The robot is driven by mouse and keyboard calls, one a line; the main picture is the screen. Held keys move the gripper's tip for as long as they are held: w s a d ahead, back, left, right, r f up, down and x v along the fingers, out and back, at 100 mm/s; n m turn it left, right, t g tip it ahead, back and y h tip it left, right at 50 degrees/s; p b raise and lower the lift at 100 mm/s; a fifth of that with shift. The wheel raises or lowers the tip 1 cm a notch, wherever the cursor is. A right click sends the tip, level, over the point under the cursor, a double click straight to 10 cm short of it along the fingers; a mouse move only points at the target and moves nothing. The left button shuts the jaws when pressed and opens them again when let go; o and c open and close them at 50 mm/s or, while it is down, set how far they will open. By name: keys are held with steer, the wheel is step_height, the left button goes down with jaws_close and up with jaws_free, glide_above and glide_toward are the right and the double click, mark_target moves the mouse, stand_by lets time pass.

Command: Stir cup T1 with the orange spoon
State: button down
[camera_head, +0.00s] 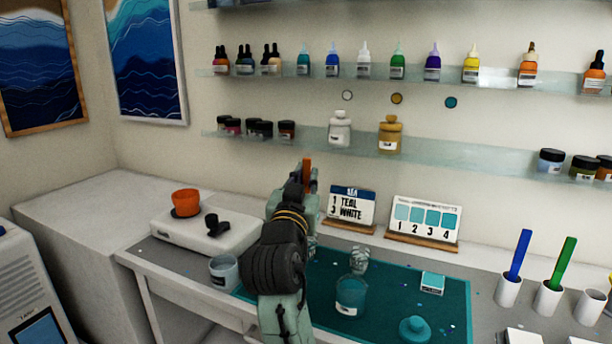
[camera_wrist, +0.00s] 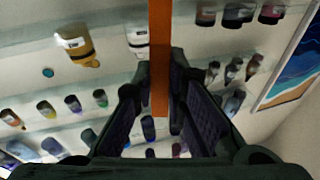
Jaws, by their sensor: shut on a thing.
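My gripper (camera_head: 305,190) is raised above the back of the work table and shut on the orange spoon (camera_head: 307,164). In the wrist view the orange spoon (camera_wrist: 160,58) runs upright between the fingers (camera_wrist: 158,88); its far end is out of view. A second labelled cup with pale contents (camera_head: 224,272) stands left of my arm. Neither cup's label is readable, so I cannot tell which is T1.
A white scale (camera_head: 205,232) with an orange cup (camera_head: 186,203) is at the left. Blue (camera_head: 520,255) and green (camera_head: 564,262) spoons stand in white holders; a third holder (camera_head: 590,307) is empty. A teal lidded piece (camera_head: 414,329) lies on the mat. Two cards and bottle shelves are behind.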

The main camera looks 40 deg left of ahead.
steer(key=f+b, duration=0.1)
steer(key=f, duration=0.1)
steer(key=shift+s+d+f+b, duration=0.2)
steer(key=shift+f+b, duration=0.2)
steer(key=shift+w+a+f+b, duration=0.2)
steer(key=shift+f+b, duration=0.55)
steer(key=shift+f, duration=0.35)
steer(key=shift+w+a+f+b, duration=0.15)
steer(key=shift+f+b, duration=0.65)
steer(key=shift+f, duration=0.25)
steer(key=shift+w+a+f+b, duration=0.2)
steer(key=shift+f+b, duration=0.55)
steer(key=shift+f, duration=0.35)
steer(key=shift+d, duration=0.15)
